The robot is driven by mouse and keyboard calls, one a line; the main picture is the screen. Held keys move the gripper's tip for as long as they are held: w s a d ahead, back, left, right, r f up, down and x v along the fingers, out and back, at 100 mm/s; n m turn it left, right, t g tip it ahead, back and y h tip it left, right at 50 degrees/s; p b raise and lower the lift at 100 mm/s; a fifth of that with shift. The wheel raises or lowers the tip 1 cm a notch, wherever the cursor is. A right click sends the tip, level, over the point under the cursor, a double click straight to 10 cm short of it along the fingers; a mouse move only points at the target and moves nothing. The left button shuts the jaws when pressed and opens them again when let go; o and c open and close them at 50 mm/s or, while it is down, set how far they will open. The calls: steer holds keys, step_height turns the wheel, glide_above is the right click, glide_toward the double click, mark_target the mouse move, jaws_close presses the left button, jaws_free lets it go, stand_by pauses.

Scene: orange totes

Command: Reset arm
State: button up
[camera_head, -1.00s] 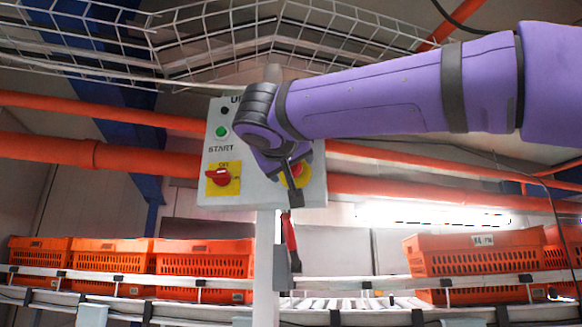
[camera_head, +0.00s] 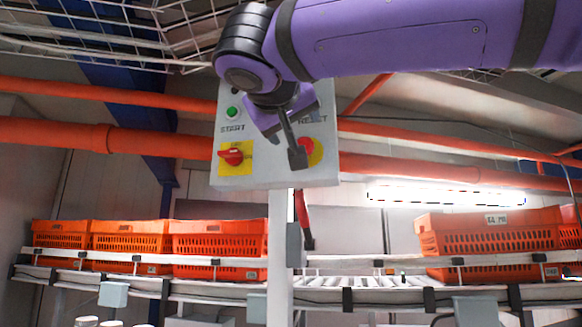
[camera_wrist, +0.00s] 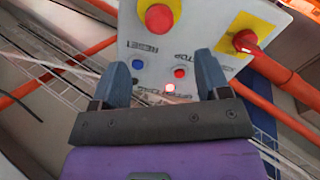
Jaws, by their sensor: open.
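A grey control panel (camera_head: 228,178) stands on a post. It carries a green START button (camera_head: 232,112), a red switch on a yellow plate (camera_head: 234,156), and a red button on yellow (camera_head: 308,151) at the RESET label, partly covered by my gripper. My gripper (camera_head: 297,155) hangs in front of the panel's right part, with my purple arm coming in from the upper right. In the wrist view, my gripper (camera_wrist: 163,78) is open and empty. The panel shows upside down beyond it, with the red button (camera_wrist: 159,18) beyond the gap between the fingers. Contact with the panel cannot be told.
Orange totes (camera_head: 218,244) stand on a conveyor (camera_head: 375,282) behind the panel at left, and more totes (camera_head: 490,240) at right. Orange pipes (camera_head: 60,130) run behind the panel. A wire cable tray (camera_head: 110,42) hangs overhead. A red-handled item (camera_head: 303,215) hangs by the post.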

steer(key=d+f+g, duration=0.7)
steer(key=d+f, duration=1.2)
steer(key=f, duration=0.1)
steer(key=s+d+f+m+g+y, duration=0.1)
steer(key=s+d+f, duration=0.2)
steer(key=s+f, duration=0.2)
steer(key=s+d+f+g+y, duration=0.2)
steer(key=s+d+f, duration=0.2)
steer(key=f, duration=0.7)
steer(key=s+d+f+m+g+y, duration=0.1)
steer(key=s+d+f+g, duration=0.1)
steer(key=s+f, duration=0.4)
step_height(320, 180, down, 2)
steer(key=shift+s+d+m, duration=0.2)
steer(key=shift+d+m, duration=0.1)
steer(key=shift+d, duration=0.6)
